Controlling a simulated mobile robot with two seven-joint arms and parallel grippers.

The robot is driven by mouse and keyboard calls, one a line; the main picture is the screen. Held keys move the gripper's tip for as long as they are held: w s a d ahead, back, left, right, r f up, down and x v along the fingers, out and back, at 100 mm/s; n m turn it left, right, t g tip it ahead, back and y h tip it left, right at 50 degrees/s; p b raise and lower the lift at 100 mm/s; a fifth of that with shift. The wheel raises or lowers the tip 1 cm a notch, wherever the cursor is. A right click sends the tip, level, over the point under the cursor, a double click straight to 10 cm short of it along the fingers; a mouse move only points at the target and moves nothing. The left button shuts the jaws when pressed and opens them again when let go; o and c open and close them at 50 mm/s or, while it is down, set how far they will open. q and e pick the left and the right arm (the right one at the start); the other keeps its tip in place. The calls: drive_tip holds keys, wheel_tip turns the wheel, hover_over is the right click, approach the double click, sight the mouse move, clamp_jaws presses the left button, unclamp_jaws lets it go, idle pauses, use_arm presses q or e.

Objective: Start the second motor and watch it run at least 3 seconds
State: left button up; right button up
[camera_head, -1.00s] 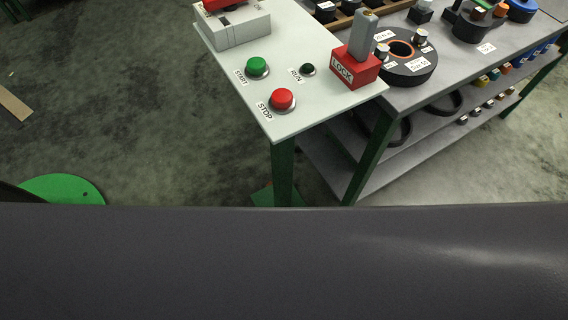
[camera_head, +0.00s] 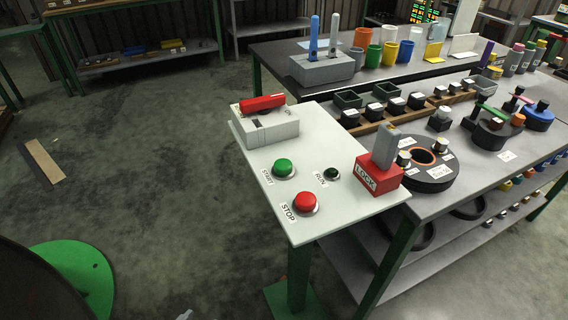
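A pale control panel (camera_head: 252,172) on a green leg stands in the middle of the head view. On it are a green START button (camera_head: 284,168), a red STOP button (camera_head: 305,202) and a small dark RUN lamp (camera_head: 332,174), which looks unlit. A grey box with a red rotary handle (camera_head: 262,103) sits at the panel's back left. A red LOCK block (camera_head: 378,177) with a grey upright piece (camera_head: 386,146) stands at its right edge. I cannot make out a motor for certain.
A workbench (camera_head: 470,190) with a black round fixture (camera_head: 426,170), several small blocks and lower shelves adjoins the panel on the right. A rear table (camera_head: 270,55) holds coloured cups. A green disc (camera_head: 75,275) lies at the lower left. The floor left of the panel is open.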

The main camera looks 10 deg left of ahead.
use_arm(q)
clamp_jaws()
idle(1.8)
